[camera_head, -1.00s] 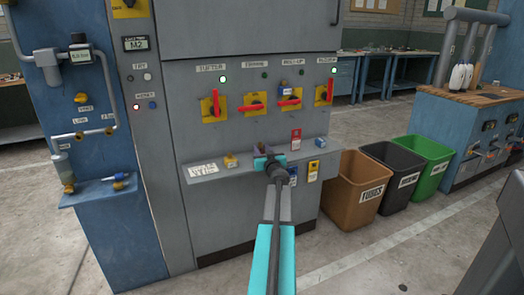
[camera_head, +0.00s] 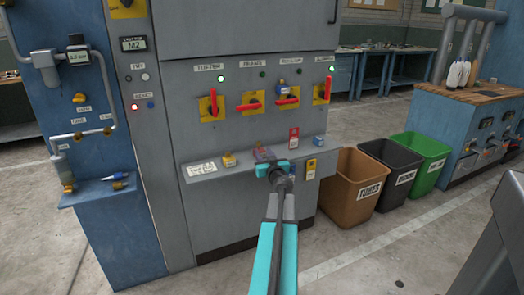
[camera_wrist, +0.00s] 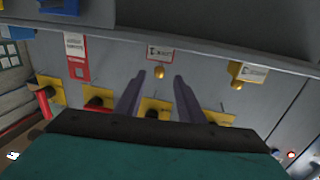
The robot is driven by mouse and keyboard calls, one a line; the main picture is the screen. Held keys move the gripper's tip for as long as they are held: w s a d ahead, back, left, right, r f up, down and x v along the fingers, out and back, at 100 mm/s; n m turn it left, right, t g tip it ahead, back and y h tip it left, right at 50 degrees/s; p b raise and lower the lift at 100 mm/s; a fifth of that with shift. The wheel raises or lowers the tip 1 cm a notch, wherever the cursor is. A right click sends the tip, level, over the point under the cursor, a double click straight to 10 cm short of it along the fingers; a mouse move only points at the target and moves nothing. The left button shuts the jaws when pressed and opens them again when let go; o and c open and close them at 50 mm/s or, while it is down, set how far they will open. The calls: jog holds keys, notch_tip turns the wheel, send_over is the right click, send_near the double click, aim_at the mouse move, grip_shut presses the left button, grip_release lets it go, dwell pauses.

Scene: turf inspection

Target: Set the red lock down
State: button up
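My gripper (camera_head: 264,154) is over the middle of the grey shelf (camera_head: 202,172) on the machine front. A yellow lock (camera_head: 228,159) sits left of my gripper, and a blue one (camera_head: 320,141) sits at the right end.
Above the shelf is a row of red-handled switches on yellow plates (camera_head: 211,106), with a blue piece (camera_head: 283,87) at the third. Yellow tag (camera_head: 311,168) hangs on the front. Brown (camera_head: 350,185), black and green bins stand to the right. The floor in front is open.

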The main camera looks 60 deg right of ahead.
jog(key=p+v, duration=0.1)
jog(key=v, duration=0.5)
dwell(1.0)
